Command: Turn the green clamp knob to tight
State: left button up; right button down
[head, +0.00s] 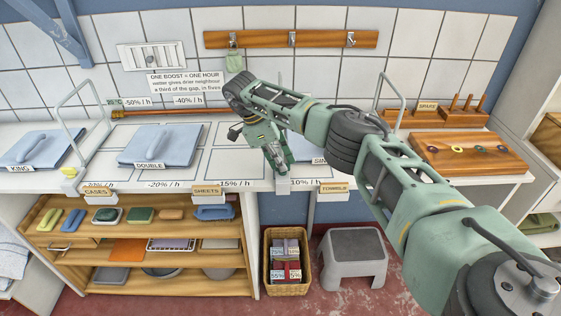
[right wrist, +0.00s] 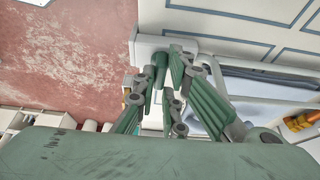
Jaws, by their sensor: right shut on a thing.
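My right arm reaches in from the right in the head view, and its green gripper (head: 277,158) points down at the front edge of the white worktop. In the right wrist view the gripper (right wrist: 162,85) has its fingers on either side of a dark green cylindrical piece, the clamp knob (right wrist: 160,62), and is shut on it. The knob sits beside a pale block (right wrist: 147,46) at the worktop edge. In the head view the gripper hides the knob, so its turn position cannot be read. My left gripper is not in view.
Folded blue cloths (head: 160,145) lie on the worktop (head: 100,178). Wire hoops (head: 392,100) stand up from it. A wooden peg board (head: 465,165) is at the right. Below are a wooden shelf (head: 165,230), a basket (head: 300,285) and a grey step stool (head: 352,258).

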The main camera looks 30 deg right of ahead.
jog(key=c, duration=1.8)
grip_release()
jog(key=shift+r, duration=0.15)
jog(key=v, duration=1.1)
jog(key=shift+a+r, duration=0.1)
jog(key=shift+r, duration=0.25)
